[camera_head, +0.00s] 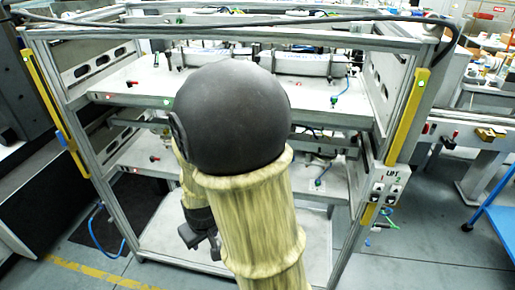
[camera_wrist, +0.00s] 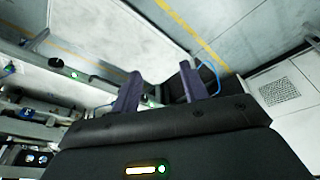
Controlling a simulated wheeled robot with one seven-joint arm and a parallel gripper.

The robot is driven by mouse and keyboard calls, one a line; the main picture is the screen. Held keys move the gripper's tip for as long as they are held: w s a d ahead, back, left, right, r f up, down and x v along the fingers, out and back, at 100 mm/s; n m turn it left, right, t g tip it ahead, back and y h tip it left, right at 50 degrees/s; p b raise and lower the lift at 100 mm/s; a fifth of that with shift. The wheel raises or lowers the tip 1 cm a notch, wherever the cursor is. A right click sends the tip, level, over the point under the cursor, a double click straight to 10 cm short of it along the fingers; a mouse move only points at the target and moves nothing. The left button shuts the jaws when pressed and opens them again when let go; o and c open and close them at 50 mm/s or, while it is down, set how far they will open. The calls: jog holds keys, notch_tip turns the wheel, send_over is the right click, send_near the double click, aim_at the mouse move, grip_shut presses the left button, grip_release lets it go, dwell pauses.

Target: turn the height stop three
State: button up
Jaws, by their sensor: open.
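A metal-framed magazine rack (camera_head: 225,35) with white shelf plates (camera_head: 125,82) fills the middle of the head view. Small red, black and green fittings sit on the plates, such as a red one (camera_head: 131,84) and a green-tipped one (camera_head: 334,99). I cannot tell which of them, if any, is height stop three. My gripper (camera_head: 208,250) hangs low in front of the rack, partly hidden by my arm. In the wrist view my gripper (camera_wrist: 161,80) has its two fingers apart with nothing between them. A green fitting (camera_wrist: 75,75) shows to its left, apart from it.
A control panel marked "LIFT 2" (camera_head: 388,191) is on the right post. Yellow strips (camera_head: 408,117) run along the side posts. A blue hose (camera_head: 103,235) lies at lower left, and a blue cart (camera_head: 500,220) stands at right. Grey floor (camera_head: 425,255) is clear at lower right.

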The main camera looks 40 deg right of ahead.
jog(key=w+d+f+n+t+h, duration=0.1)
jog(key=w+d+f+n+h, duration=0.3)
jog(key=d, duration=0.4)
jog(key=w+d+f+n+t+h, duration=0.1)
jog(key=w+d+f+h, duration=0.25)
jog(key=d+f, duration=0.4)
jog(key=w+d+r+n+t+h+b, duration=0.1)
jog(key=w+d+r+n+t+h, duration=0.4)
jog(key=d+r+n, duration=0.3)
jog(key=w+n+t, duration=0.1)
jog(key=n, duration=0.3)
jog(key=shift+w+r+t+h, duration=0.2)
jog(key=shift+w+t+h, duration=0.1)
jog(key=shift+w+h, duration=0.1)
jog(key=shift+d, duration=0.15)
jog(key=p+x, duration=0.3)
jog(key=x, duration=1.4)
jog(key=shift+w+d+f, duration=0.1)
jog(key=shift+d, duration=0.05)
